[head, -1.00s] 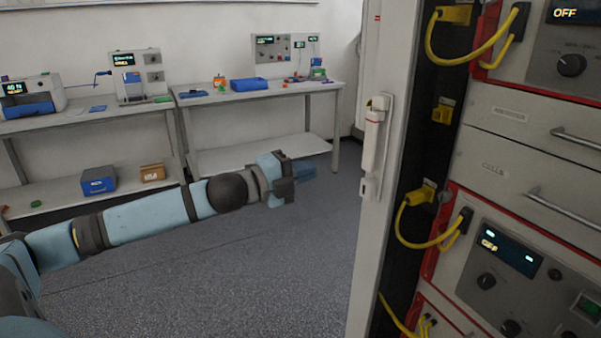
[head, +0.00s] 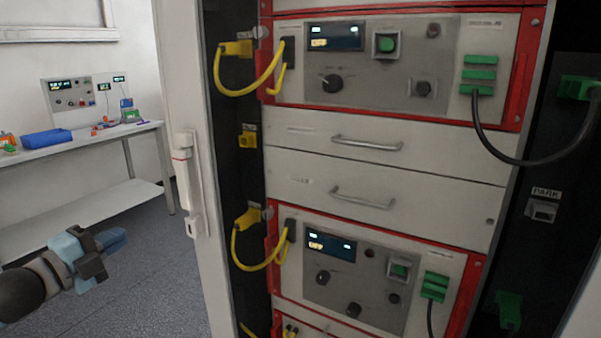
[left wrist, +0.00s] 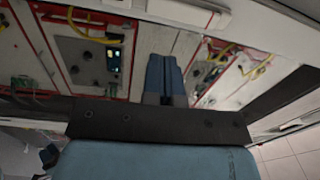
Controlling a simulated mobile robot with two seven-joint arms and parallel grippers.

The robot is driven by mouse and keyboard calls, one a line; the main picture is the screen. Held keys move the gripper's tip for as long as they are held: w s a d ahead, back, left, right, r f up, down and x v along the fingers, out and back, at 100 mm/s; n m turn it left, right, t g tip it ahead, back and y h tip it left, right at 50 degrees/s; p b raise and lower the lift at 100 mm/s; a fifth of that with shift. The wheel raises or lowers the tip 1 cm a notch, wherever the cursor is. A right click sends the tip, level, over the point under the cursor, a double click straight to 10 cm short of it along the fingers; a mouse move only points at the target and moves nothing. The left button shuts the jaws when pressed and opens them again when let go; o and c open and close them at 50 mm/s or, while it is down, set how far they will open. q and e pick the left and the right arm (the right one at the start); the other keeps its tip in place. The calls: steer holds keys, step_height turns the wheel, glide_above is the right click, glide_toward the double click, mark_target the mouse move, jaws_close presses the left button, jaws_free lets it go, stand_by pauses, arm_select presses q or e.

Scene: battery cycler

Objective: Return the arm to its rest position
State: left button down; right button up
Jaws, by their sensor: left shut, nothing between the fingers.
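My left gripper (head: 112,240) is at the lower left of the head view, over the grey floor and left of the rack. Its blue fingers are together and hold nothing. In the left wrist view its fingers (left wrist: 164,75) show side by side, shut, with the rack behind them. It touches nothing that I can see. My right gripper is in neither view.
The rack cabinet fills the middle and right, with an upper cycler unit (head: 385,65), a lower cycler unit (head: 365,280), and drawers (head: 370,145) between. Its door-side edge has a white handle (head: 187,180). A workbench (head: 90,140) stands at the back left. Floor around the gripper is clear.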

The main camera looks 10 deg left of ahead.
arm_select(q)
steer(key=s+d+f+n+g+y, duration=0.1)
steer(key=s+d+f+n, duration=0.15)
steer(key=f, duration=0.45)
steer(key=s+d+f+n, duration=0.1)
steer(key=f+n, duration=0.2)
steer(key=f, duration=0.3)
steer(key=s+d+f+n+g+y, duration=0.1)
steer(key=s+d+f+n, duration=0.15)
steer(key=f, duration=0.45)
steer(key=s+d+f+n+g+y, duration=0.1)
steer(key=s+d+f+n+g, duration=0.2)
steer(key=s+d+f+n, duration=0.95)
step_height(320, 180, up, 14)
steer(key=s+d+m+g+p, duration=0.1)
steer(key=s+p, duration=0.1)
steer(key=p, duration=2.3)
steer(key=shift+s+d+f+m+y, duration=0.2)
steer(key=shift+s+m+y, duration=0.1)
steer(key=shift+s+m, duration=0.1)
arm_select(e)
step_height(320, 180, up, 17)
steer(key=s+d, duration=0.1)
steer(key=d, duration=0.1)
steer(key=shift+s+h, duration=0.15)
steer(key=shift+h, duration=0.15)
